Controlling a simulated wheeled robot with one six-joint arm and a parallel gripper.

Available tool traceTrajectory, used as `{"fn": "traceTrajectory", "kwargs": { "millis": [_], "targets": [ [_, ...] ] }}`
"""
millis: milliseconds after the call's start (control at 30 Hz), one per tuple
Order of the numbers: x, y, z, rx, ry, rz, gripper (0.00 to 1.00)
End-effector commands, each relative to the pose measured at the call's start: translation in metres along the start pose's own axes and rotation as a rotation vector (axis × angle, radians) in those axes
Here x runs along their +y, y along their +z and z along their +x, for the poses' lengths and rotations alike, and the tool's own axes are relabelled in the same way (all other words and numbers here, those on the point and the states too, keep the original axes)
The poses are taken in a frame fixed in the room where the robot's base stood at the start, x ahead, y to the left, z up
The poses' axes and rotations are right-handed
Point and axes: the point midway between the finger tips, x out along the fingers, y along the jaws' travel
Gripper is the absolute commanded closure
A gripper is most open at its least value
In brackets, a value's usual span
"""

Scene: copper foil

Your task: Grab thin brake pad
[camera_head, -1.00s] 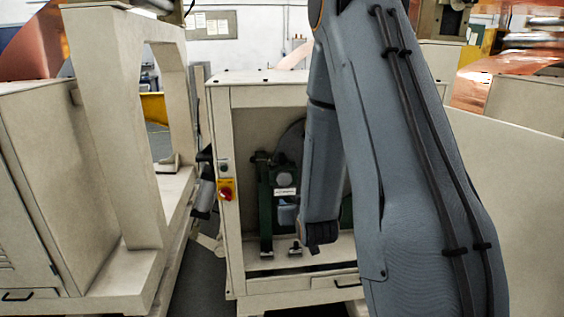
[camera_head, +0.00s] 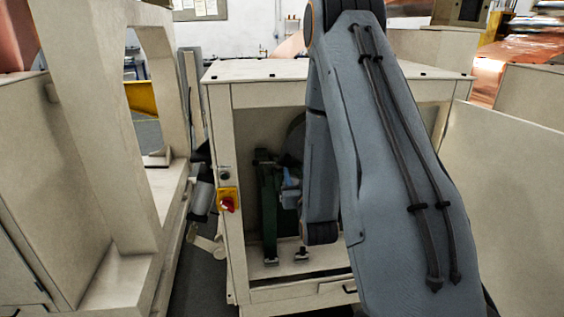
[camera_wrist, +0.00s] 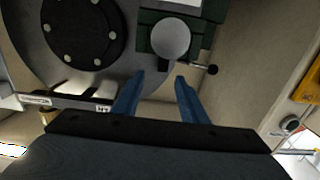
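My gripper (camera_wrist: 160,76) is open, with two blue fingers spread apart and nothing visible between them. It points into the machine's recess, toward a large grey disc (camera_wrist: 40,40) with a black bolted hub (camera_wrist: 82,32). A green brake assembly (camera_wrist: 158,47) with a round grey cylinder (camera_wrist: 170,39) lies just beyond the fingertips. In the head view the green bracket (camera_head: 269,205) stands inside the open cabinet, and my arm hides most of the gripper. I cannot make out a thin brake pad clearly in either view.
The beige cabinet (camera_head: 225,145) frames the recess with posts, a top and a lower floor. A red and yellow switch (camera_head: 228,202) sits on its left post. A thin rod with a black knob (camera_wrist: 212,69) sticks out right of the green assembly.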

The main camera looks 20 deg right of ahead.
Motion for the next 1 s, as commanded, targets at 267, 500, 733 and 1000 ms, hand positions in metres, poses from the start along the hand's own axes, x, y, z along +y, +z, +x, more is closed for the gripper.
{"fn": "traceTrajectory", "kwargs": {
  "millis": [267,500,733,1000],
  "targets": [
    [-0.001,-0.001,0.02,0.002,-0.002,0.0,0.61],
    [-0.004,-0.003,0.044,0.002,-0.002,0.0,0.61],
    [-0.005,-0.002,0.072,0.001,0.001,0.0,0.61],
    [-0.005,-0.001,0.078,0.001,0.001,0.0,0.61]
  ]
}}
